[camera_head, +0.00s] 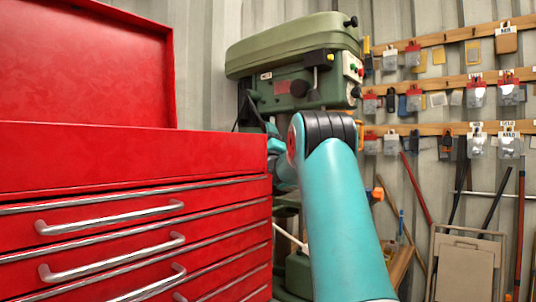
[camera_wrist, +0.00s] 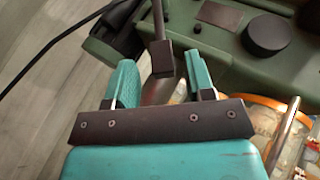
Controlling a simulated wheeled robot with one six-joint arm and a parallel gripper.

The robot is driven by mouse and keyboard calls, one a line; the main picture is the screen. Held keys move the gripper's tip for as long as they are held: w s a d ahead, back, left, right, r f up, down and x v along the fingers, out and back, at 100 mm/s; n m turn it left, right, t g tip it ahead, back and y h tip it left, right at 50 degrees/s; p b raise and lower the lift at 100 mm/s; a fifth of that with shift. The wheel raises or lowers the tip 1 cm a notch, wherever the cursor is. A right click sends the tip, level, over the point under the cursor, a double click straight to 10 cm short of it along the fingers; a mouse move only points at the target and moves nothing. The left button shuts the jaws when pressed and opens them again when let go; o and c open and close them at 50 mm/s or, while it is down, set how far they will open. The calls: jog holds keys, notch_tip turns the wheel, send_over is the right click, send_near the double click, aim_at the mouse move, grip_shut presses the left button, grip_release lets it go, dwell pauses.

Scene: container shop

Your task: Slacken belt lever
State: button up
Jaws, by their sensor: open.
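The green drill press (camera_head: 292,58) stands behind the red tool chest. Its green housing fills the upper right of the wrist view (camera_wrist: 215,40). A dark lever (camera_wrist: 157,22) with a square block (camera_wrist: 160,58) at its end shows in the wrist view, which I take to be the belt lever. My gripper (camera_wrist: 160,80) is open, its two teal fingers on either side of the block's line. The block is just beyond the fingertips or between them; I cannot tell contact.
A red tool chest (camera_head: 90,155) with an open lid fills the left. A round black knob (camera_wrist: 268,35) sits on the press, right of the lever. A black cable (camera_wrist: 50,50) runs at the left. Tool racks (camera_head: 455,83) line the wall; a folded chair (camera_head: 466,265) leans there.

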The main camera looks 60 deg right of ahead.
jog(key=b+v, duration=0.6)
jog(key=v, duration=0.3)
jog(key=shift+b, duration=0.35)
jog(key=shift+s+a+f, duration=0.1)
